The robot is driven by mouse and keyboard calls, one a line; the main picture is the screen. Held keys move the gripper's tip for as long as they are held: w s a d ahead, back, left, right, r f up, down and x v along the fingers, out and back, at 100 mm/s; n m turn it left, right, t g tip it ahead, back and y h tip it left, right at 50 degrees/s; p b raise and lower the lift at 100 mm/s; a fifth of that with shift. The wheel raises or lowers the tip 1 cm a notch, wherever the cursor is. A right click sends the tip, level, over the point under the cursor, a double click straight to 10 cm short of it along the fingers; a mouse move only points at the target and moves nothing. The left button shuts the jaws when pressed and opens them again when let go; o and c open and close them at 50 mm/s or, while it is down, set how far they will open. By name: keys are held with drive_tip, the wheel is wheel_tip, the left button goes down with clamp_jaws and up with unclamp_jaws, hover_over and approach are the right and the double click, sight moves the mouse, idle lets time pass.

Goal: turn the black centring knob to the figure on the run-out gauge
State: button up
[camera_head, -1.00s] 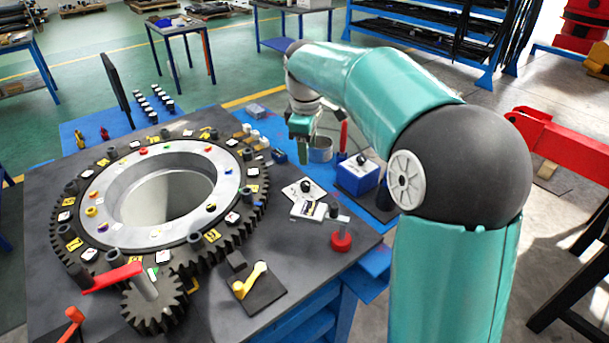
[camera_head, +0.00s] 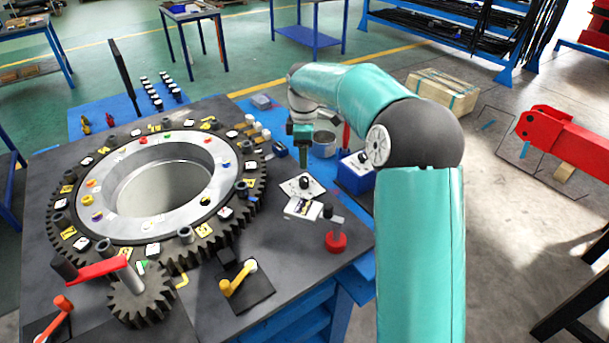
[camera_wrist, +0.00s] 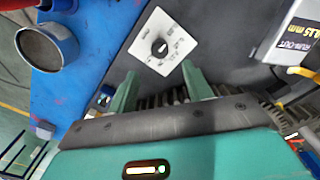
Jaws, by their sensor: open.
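The black centring knob (camera_wrist: 160,47) sits on a white square plate (camera_wrist: 176,27) with printed marks around it. It also shows in the head view (camera_head: 305,182). My gripper (camera_wrist: 162,86) is open and empty, its two green fingers apart on the near side of the plate and clear of the knob. In the head view my gripper (camera_head: 303,162) hangs just behind the knob. The white run-out gauge (camera_wrist: 292,38) is cut by the right edge of the wrist view. Its label and figure appear upside down, and I cannot read the whole figure surely.
A large toothed ring (camera_head: 80,236) fills the bench's left. A grey can (camera_head: 324,146) and a blue box (camera_head: 354,178) stand close to my gripper. A red-based post (camera_head: 336,242) and a yellow crank (camera_head: 238,280) stand nearer.

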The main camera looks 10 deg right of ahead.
sight(304, 179)
wheel_tip(304, 179, down, 9)
drive_tip(key=shift+r, duration=0.1)
drive_tip(key=shift+c, duration=0.2)
drive_tip(key=c, duration=0.9)
